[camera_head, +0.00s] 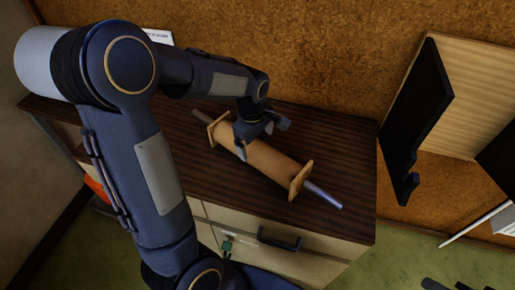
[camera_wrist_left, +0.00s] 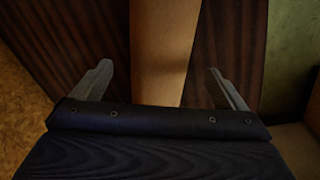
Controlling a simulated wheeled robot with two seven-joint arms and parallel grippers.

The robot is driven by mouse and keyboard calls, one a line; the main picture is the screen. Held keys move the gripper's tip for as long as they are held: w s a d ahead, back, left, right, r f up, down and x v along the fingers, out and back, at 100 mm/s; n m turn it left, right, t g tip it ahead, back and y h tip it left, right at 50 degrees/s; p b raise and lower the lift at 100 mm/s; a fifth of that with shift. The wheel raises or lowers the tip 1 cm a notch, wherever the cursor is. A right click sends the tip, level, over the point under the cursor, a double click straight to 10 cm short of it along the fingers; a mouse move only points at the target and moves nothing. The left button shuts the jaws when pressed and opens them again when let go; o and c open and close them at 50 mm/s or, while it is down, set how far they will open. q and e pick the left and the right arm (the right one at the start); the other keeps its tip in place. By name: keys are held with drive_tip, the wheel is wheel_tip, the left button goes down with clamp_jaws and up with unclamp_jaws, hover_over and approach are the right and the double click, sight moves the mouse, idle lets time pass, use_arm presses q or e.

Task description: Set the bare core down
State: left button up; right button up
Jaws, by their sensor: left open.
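The bare core (camera_head: 268,157) is a tan spool with square end plates and a metal rod through it. It lies slanted on the dark wooden cabinet top (camera_head: 340,150). My left gripper (camera_head: 250,140) is over the core's upper left part in the head view. In the left wrist view the core (camera_wrist_left: 163,50) runs between the two spread fingers of my left gripper (camera_wrist_left: 158,85), with a gap on each side. The fingers are open. My right gripper is not in view.
A cabinet drawer with a dark handle (camera_head: 279,239) is at the front, with a green-tagged key (camera_head: 228,244) hanging beside it. A black bracket-like panel (camera_head: 415,120) stands to the right. The cabinet top right of the core is clear.

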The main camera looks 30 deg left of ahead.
use_arm(q)
drive_tip(key=r, duration=0.5)
drive_tip(key=shift+s+r, duration=0.1)
drive_tip(key=shift+s, duration=0.15)
drive_tip(key=s+d+r+m+t+h, duration=0.1)
drive_tip(key=s+d+r+m+t, duration=0.1)
drive_tip(key=s+m, duration=0.5)
drive_tip(key=s+d+r+m+t+h, duration=0.2)
drive_tip(key=s+d+m, duration=0.3)
drive_tip(key=s, duration=0.7)
drive_tip(key=m, duration=0.2)
drive_tip(key=shift+s+m+h+p, duration=0.25)
drive_tip(key=shift+m+h+p, duration=0.05)
